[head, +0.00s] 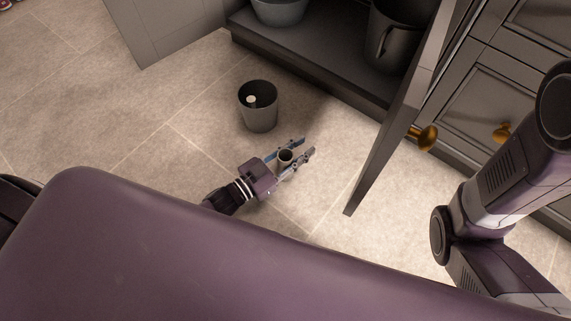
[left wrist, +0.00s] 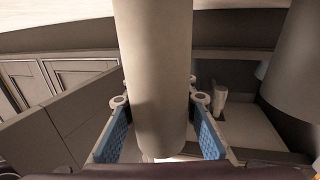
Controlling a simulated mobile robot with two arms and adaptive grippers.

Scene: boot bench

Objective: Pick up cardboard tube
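The cardboard tube (head: 285,157) is a short pale grey-beige cylinder standing upright over the floor, its dark open end facing up. My left gripper (head: 298,149) is low near the floor, with one finger on each side of the tube. In the left wrist view the tube (left wrist: 158,80) fills the middle, between the blue finger pads of the gripper (left wrist: 162,120). The fingers are spread, with a visible gap beside the tube at the right pad. The tube's foot is partly hidden by the gripper. My right gripper is out of view; only right arm links show.
A grey bin (head: 259,116) with a small pale object inside stands just behind the tube. An open cabinet door (head: 385,150) juts out to the right. The cabinet shelf (head: 325,65) holds a dark pot (head: 395,40) and a grey bowl (head: 280,12).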

